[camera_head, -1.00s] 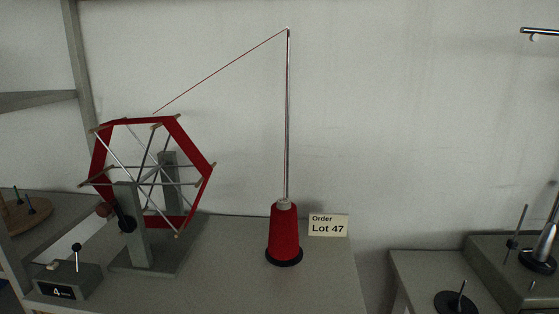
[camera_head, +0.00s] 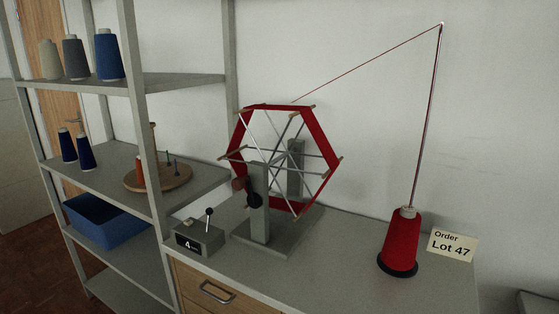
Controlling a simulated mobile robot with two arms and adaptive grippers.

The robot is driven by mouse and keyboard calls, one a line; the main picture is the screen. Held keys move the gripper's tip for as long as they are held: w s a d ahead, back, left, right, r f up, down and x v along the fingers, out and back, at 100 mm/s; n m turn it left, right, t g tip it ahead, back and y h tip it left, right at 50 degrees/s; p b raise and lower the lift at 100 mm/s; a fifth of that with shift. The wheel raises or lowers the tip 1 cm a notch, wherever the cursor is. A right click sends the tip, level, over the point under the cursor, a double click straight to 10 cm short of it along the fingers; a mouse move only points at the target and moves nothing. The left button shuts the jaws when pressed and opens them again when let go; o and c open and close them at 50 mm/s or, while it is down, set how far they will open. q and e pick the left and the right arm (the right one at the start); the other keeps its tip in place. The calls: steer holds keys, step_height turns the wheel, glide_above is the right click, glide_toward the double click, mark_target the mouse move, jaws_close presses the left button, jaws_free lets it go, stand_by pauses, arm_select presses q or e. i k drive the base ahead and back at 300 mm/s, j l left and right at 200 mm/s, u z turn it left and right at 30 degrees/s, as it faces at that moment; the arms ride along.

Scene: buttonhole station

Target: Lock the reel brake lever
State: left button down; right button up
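A reel (camera_head: 298,208) wound with a red band of yarn stands on a grey stand (camera_head: 260,230) on the worktop. A dark round-ended part (camera_head: 254,200) sits on the front post, with a brown knob (camera_head: 238,184) beside it. In front of the reel to the left is a grey box (camera_head: 202,238) showing the number 4. A thin upright lever with a black ball (camera_head: 209,212) rises from it. I cannot tell which of these is the brake lever, or whether it is locked. Neither of my grippers is in view.
A red yarn cone (camera_head: 402,243) stands by a thin pole (camera_head: 428,115), its thread running to the reel. A Lot 47 card (camera_head: 452,244) is beside it. Shelves (camera_head: 175,80) with cones and a blue bin (camera_head: 108,222) stand left. A drawer handle (camera_head: 217,292) is below the worktop.

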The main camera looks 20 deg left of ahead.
mark_target(208, 211)
steer(key=u, duration=1.25)
